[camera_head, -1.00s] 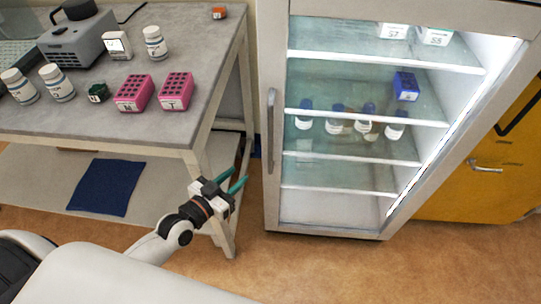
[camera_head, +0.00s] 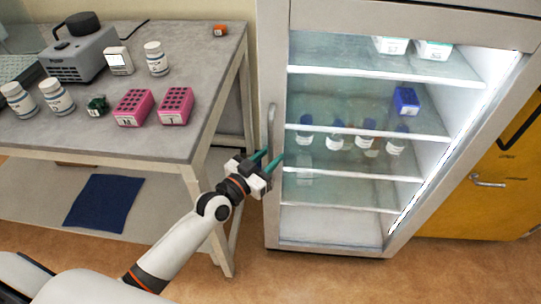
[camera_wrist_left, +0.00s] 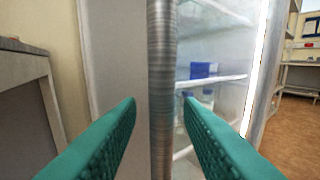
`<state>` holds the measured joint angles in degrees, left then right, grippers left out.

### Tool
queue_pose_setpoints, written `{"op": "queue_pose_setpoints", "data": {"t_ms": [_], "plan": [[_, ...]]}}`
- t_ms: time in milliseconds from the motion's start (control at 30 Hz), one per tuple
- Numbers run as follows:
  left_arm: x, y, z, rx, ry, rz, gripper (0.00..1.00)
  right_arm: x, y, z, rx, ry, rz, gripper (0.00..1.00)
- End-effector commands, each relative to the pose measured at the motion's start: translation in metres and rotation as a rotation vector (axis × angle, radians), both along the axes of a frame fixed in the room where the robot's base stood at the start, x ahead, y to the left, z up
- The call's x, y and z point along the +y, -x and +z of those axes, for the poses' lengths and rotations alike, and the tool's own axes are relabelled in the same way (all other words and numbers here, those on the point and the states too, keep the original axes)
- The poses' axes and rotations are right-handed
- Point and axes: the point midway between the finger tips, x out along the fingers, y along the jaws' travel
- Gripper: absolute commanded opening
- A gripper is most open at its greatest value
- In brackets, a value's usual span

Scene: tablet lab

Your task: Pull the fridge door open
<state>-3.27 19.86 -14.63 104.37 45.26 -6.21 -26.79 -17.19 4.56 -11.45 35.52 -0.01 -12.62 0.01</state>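The fridge door (camera_head: 277,235) is shut, with a glass pane in a grey frame. Its upright bar handle (camera_head: 271,125) runs along the left edge of the door. My left gripper (camera_head: 268,160) is in front of the lower part of the handle. In the left wrist view the handle (camera_wrist_left: 162,90) stands upright between the two green fingers of the open gripper (camera_wrist_left: 160,105), with a gap on either side. I cannot tell how deep the handle sits between the fingertips. My right gripper is not in view.
A grey lab table (camera_head: 60,140) stands to the left of the fridge, its leg close to my left arm. It bears pink racks (camera_head: 133,108), white bottles and a grey device (camera_head: 80,55). A yellow cabinet (camera_head: 480,200) stands to the right. The floor before the fridge is clear.

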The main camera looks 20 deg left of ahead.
Motion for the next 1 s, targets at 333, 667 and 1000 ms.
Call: {"op": "queue_pose_setpoints", "data": {"t_ms": [333, 667, 1000], "plan": [[-0.003, -0.005, 0.0, 0.001, 0.0, -0.001, 0.33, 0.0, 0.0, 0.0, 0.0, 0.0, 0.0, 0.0], [-0.002, -0.005, 0.0, 0.0, 0.0, -0.001, 0.0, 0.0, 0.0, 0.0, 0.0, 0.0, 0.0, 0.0], [-0.006, 0.007, 0.002, 0.004, 0.004, 0.018, 0.0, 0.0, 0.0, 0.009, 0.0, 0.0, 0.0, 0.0]]}}
